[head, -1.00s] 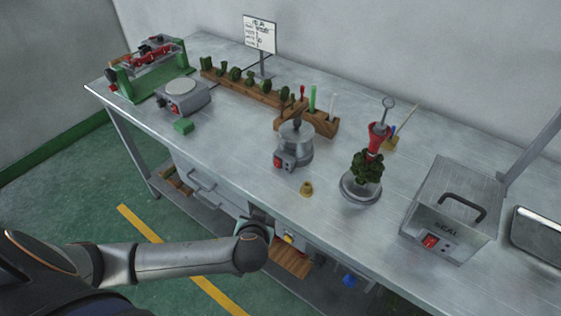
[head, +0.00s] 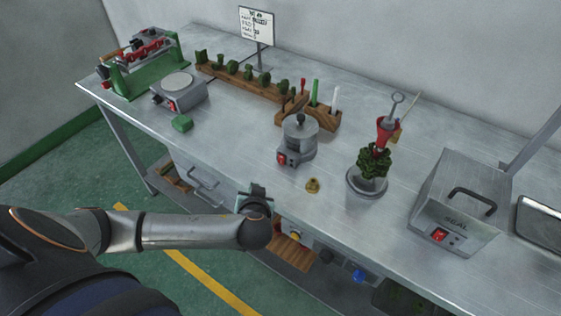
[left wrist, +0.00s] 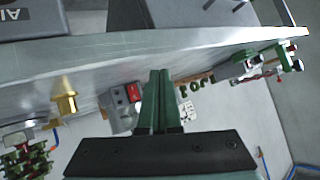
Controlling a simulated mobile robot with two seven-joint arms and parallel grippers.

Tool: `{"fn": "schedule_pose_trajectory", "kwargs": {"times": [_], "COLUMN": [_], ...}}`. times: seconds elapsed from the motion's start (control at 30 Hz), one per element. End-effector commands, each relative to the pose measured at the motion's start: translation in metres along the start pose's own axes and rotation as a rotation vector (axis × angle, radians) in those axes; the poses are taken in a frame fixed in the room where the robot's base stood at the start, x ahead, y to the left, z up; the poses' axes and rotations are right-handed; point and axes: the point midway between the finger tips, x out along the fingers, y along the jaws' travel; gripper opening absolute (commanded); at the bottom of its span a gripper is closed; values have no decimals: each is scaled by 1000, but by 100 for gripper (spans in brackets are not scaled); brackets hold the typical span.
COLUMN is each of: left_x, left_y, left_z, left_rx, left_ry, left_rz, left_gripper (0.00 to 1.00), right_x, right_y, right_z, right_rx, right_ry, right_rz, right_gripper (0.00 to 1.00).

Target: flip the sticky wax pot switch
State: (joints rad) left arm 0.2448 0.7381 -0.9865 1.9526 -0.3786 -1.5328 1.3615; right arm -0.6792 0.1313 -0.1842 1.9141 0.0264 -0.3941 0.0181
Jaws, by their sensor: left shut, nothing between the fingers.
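The sticky wax pot (head: 300,138) is a small grey metal pot with a black lid knob, standing upright near the middle of the table. Its red switch (head: 282,159) is low on its front. In the left wrist view, which is upside down, the switch (left wrist: 133,92) shows just left of my fingers and the pot body (left wrist: 120,120) is partly hidden behind them. My left gripper (head: 257,190) is at the table's front edge, in front of the pot and apart from it. Its green fingers (left wrist: 158,85) are together and empty. My right gripper is not in view.
A brass piece (head: 313,186) stands near the table's front edge, right of the pot. A SEAL box (head: 460,200) is at the right. The tabletop before the pot is clear.

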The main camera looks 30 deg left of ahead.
Motion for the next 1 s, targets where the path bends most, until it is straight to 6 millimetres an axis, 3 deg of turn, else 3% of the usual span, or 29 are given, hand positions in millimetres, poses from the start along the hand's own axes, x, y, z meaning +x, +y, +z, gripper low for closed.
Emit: {"fn": "schedule_pose_trajectory", "kwargs": {"times": [0.27, 0.7, 1.0], "left_x": [12, 54, 62], "left_y": [9, 39, 45], "left_z": [-9, -36, -44], "left_rx": [-1, -1, 1], "left_ry": [2, 1, -1], "left_rz": [-1, 0, 0], "left_gripper": [0, 0, 0], "right_x": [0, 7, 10], "right_y": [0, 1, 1], "right_z": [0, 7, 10], "right_rx": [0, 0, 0], "right_ry": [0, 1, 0], "right_rz": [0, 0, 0], "right_gripper": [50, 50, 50]}}
